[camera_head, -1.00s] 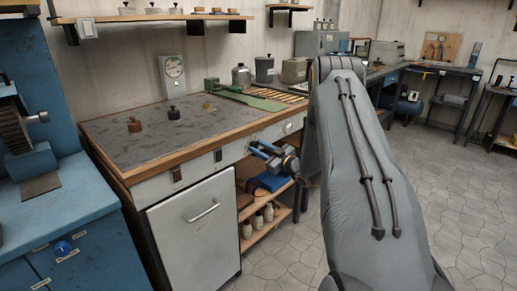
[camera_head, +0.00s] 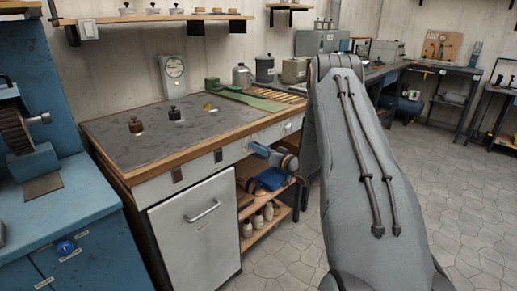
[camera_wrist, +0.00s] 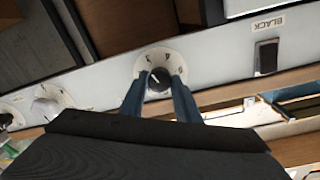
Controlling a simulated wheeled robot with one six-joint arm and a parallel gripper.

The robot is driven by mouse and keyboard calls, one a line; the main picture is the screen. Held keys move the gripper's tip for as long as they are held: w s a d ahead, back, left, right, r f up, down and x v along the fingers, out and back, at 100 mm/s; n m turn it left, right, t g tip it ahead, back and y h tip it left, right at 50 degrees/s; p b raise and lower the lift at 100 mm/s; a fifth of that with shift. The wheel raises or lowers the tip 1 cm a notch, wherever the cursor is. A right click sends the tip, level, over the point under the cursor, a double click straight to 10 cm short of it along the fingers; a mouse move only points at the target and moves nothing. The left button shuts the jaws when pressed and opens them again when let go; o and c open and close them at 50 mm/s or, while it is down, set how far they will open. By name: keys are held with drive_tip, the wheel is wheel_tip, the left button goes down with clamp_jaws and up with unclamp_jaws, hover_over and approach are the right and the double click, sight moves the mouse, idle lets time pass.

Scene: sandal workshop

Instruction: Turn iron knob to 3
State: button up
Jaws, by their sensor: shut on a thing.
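In the wrist view a round white dial (camera_wrist: 172,61) with dark numerals carries a small dark knob (camera_wrist: 158,79) with a pale pointer mark. I cannot read the numerals or the pointer's setting for sure. The two blue fingers of my gripper (camera_wrist: 159,92) stand on either side of this knob and are shut on it. In the head view my gripper (camera_head: 255,148) is at the front panel of the workbench (camera_head: 193,178), and the knob it holds is hidden there.
Another white knob (camera_wrist: 48,104) is to the left on the panel in the wrist view. A dark switch (camera_wrist: 266,57) labelled BLACK is to the right. A cabinet door (camera_head: 195,235) and open shelves with bottles (camera_head: 258,220) are below the bench top.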

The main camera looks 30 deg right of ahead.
drive_tip(key=shift+f, duration=0.1)
idle(0.3)
drive_tip(key=o, duration=1)
drive_tip(key=shift+o, duration=0.2)
drive_tip(key=shift+s, duration=0.1)
drive_tip(key=v, duration=0.7)
drive_tip(key=shift+s+b, duration=0.35)
drive_tip(key=shift+b, duration=0.05)
drive_tip(key=shift+d, duration=0.1)
